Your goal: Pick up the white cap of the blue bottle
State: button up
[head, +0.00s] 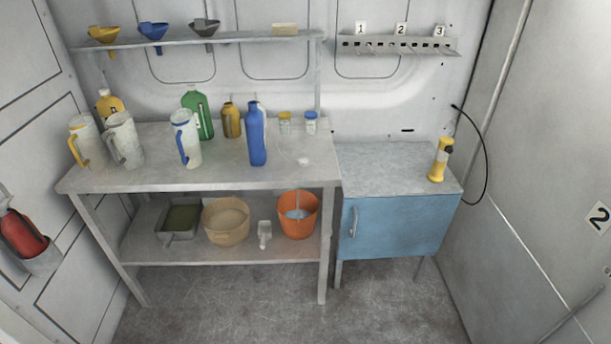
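The blue bottle (257,138) stands upright on the grey workbench (225,178), right of the middle of its top. A small white piece (303,161) that looks like a cap lies on the bench top to the right of the bottle, apart from it. It is too small to make out its shape. My gripper is not in view.
White jugs (186,140), a green bottle (197,115) and small jars (310,123) stand around the bottle. The bench front near the cap is clear. A blue cabinet (394,225) with a yellow lamp-like object (439,162) stands right. A shelf (240,40) hangs above.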

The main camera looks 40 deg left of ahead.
aim_at(304, 162)
jog(key=z, duration=0.35)
jog(key=k, duration=0.6)
jog(key=u, duration=2.85)
jog(key=i, duration=1)
jog(key=u, duration=0.05)
